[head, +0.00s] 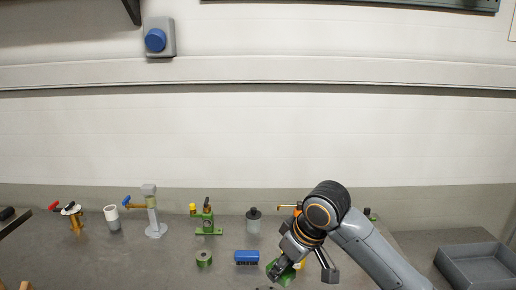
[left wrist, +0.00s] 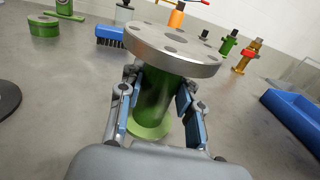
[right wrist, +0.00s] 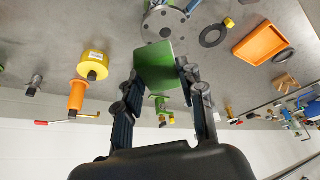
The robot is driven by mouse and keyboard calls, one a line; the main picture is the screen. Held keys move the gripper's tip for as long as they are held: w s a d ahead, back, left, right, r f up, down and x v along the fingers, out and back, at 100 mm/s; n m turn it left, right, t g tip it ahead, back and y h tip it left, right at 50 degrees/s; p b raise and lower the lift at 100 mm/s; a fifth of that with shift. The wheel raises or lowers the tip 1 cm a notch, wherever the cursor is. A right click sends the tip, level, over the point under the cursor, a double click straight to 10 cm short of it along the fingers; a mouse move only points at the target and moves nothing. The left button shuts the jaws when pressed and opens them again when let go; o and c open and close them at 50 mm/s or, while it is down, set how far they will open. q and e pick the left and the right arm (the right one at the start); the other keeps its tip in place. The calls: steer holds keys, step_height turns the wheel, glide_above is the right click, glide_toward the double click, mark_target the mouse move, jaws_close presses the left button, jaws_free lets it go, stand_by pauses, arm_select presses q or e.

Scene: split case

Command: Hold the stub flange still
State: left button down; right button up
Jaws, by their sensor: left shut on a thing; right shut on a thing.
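The stub flange (left wrist: 172,48) is a grey disc with bolt holes on a green stem, upright on the bench in the left wrist view. My left gripper (left wrist: 157,92) is shut on the green stem, one finger on each side below the disc. In the right wrist view, my right gripper (right wrist: 163,78) is shut on a green piece (right wrist: 160,62); a grey holed disc (right wrist: 165,22) shows beyond it. In the head view, my right gripper (head: 302,266) is low over the bench with the green piece (head: 282,270). My left gripper is out of the head view.
A blue brush (head: 246,257) and a green spool (head: 204,258) lie left of my right arm. Several valves and fittings stand along the back. A grey tray (head: 478,265) sits at the right. A blue bin (left wrist: 293,115) is right of the stub flange.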

arm_select(q)
steer(key=shift+s+f, duration=0.15)
steer(key=shift+f, duration=0.3)
arm_select(e)
steer(key=shift+s+d+r, duration=0.3)
steer(key=shift+d+r, duration=0.35)
steer(key=shift+d, duration=0.25)
steer(key=shift+s+d+r, duration=0.25)
steer(key=shift+d+r, duration=0.35)
steer(key=shift+d, duration=0.25)
arm_select(q)
steer(key=shift+r, duration=0.25)
arm_select(e)
steer(key=shift+r, duration=0.1)
arm_select(q)
steer(key=shift+w+r+p, duration=0.2)
steer(key=shift+r+p, duration=0.3)
steer(key=shift+r, duration=0.15)
arm_select(e)
steer(key=shift+w+r, duration=0.1)
steer(key=shift+r, duration=0.2)
arm_select(q)
steer(key=shift+r, duration=0.1)
